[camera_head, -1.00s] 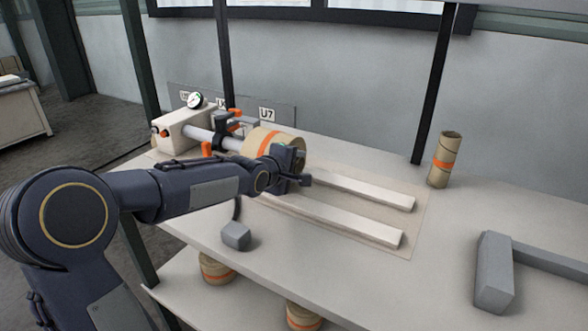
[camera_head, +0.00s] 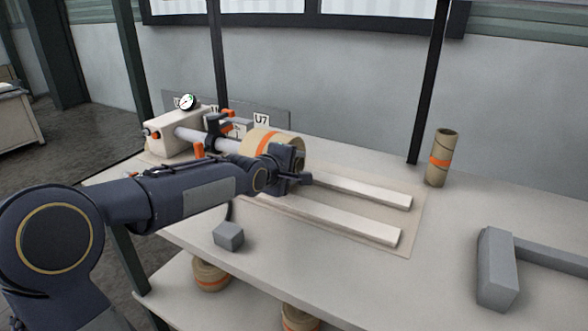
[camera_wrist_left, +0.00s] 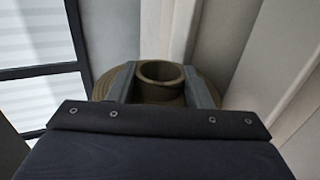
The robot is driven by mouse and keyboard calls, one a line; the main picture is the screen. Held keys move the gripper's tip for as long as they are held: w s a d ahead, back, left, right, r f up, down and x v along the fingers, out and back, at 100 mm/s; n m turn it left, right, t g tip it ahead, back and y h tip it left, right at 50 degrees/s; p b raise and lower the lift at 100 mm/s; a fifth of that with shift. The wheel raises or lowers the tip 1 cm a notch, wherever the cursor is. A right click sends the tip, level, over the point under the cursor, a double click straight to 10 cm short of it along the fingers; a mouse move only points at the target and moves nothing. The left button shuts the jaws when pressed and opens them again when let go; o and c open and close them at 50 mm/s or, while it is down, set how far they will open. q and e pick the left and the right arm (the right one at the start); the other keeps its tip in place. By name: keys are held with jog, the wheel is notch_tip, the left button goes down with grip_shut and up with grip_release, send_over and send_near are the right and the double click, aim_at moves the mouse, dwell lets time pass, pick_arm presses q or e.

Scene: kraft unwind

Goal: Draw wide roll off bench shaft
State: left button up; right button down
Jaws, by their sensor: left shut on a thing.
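The wide kraft roll (camera_head: 262,140) with an orange band lies on its side at the right end of the bench shaft (camera_head: 188,135). My left gripper (camera_head: 290,165) is at the roll's right end and shut on it. In the left wrist view the two fingers of the left gripper (camera_wrist_left: 160,92) sit on either side of the roll's core tube (camera_wrist_left: 160,76), with the roll's end face (camera_wrist_left: 112,84) behind. How far the shaft reaches into the roll is hidden. My right gripper is not in view.
Two pale rails (camera_head: 345,220) run along the bench to the right of the roll. A narrow upright roll (camera_head: 440,160) stands at the back right. A grey block (camera_head: 228,236) sits near the front edge, and a grey bracket (camera_head: 497,270) lies at the right.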

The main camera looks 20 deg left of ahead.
pick_arm(q)
jog(key=shift+d+f, duration=0.1)
jog(key=shift+f, duration=0.05)
jog(key=o, duration=1.3)
jog(key=shift+s+a+r, duration=0.2)
jog(key=shift+s+r, duration=0.1)
jog(key=v, duration=0.6)
jog(key=shift+s+b, duration=0.2)
jog(key=shift+b, duration=0.15)
jog(key=shift+s+d+r, duration=0.1)
jog(key=shift+s+r, duration=0.05)
jog(key=shift+s, duration=0.2)
